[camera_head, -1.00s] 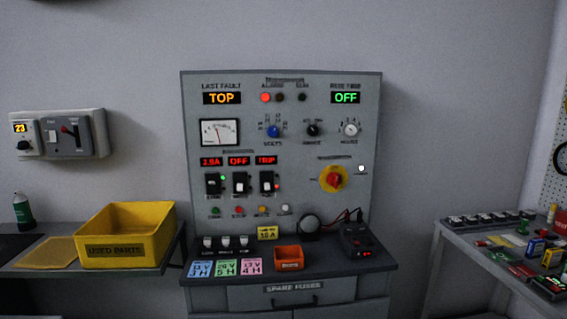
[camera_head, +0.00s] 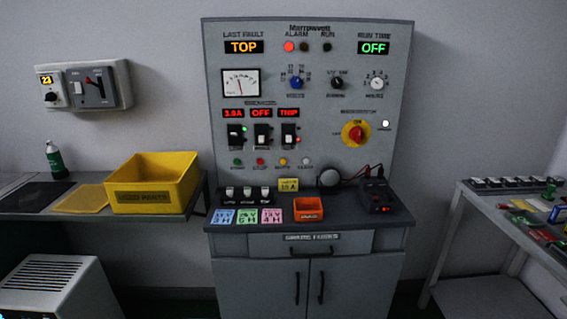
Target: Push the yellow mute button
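The grey control panel (camera_head: 330,110) stands upright at the back of a grey cabinet. A row of small round buttons runs along its lower part: a green one (camera_head: 237,162), a red one (camera_head: 260,162), a yellow one (camera_head: 283,162) and a white one (camera_head: 307,162). The labels under them are too small to read surely; the yellow one is third from the left. A red alarm lamp (camera_head: 289,46) is lit at the top. Neither of my grippers shows in this view.
A yellow box (camera_head: 152,183) stands on the left bench. A right bench (camera_head: 480,210) holds several small parts.

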